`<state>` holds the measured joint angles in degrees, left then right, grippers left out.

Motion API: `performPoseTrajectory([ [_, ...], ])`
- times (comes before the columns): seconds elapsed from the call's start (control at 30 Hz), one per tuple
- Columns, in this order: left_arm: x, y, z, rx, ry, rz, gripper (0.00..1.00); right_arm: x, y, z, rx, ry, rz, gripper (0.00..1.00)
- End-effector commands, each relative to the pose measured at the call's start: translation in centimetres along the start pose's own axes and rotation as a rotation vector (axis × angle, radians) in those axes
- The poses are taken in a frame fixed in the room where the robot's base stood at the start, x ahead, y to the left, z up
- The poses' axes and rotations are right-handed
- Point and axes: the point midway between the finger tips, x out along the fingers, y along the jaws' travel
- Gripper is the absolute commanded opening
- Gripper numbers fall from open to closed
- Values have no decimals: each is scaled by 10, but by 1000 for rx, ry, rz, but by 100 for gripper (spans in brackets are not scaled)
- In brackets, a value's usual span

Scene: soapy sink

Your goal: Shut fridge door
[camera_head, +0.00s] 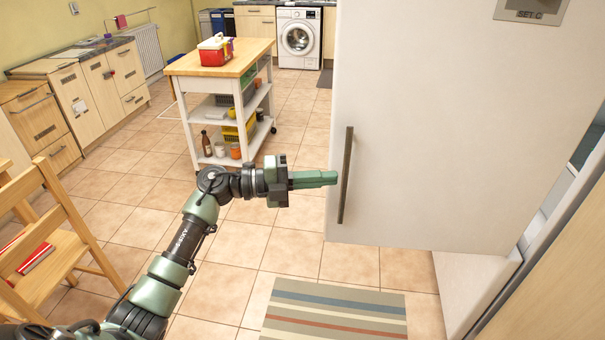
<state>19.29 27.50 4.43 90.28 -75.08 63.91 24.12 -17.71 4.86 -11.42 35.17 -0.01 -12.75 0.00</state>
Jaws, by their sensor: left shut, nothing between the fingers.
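The fridge door (440,130) is a large white panel on the right, swung open, with a gap between it and the fridge body (474,283) at the far right. Its dark vertical handle (346,176) is near the door's left edge. My left gripper (334,178) is shut and empty, pointing right. Its fingertips are close to the left edge of the door beside the handle; I cannot tell if they touch. My right gripper is not in view.
A wooden-topped trolley (221,63) carries a red and white box (215,50). A washing machine (299,37) stands at the back. A wooden chair (75,240) is at left. A striped rug (335,312) lies below the door on the tiled floor.

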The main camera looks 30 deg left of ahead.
Motion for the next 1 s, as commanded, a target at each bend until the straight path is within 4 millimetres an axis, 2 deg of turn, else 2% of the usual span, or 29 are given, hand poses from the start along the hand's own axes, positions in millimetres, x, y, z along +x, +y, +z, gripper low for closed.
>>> performPoseTrajectory([
  [0.1, 27, -4, 0, -2, 1, -5, 0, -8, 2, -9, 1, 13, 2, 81],
  [0.2, 28, -2, 18, -1, -4, -2, 0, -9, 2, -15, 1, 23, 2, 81],
  [0.4, 32, -1, 35, 0, -1, -1, 0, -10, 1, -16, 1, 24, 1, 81],
  [1.0, 31, 1, 39, 0, 2, 0, 0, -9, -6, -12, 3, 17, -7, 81],
])
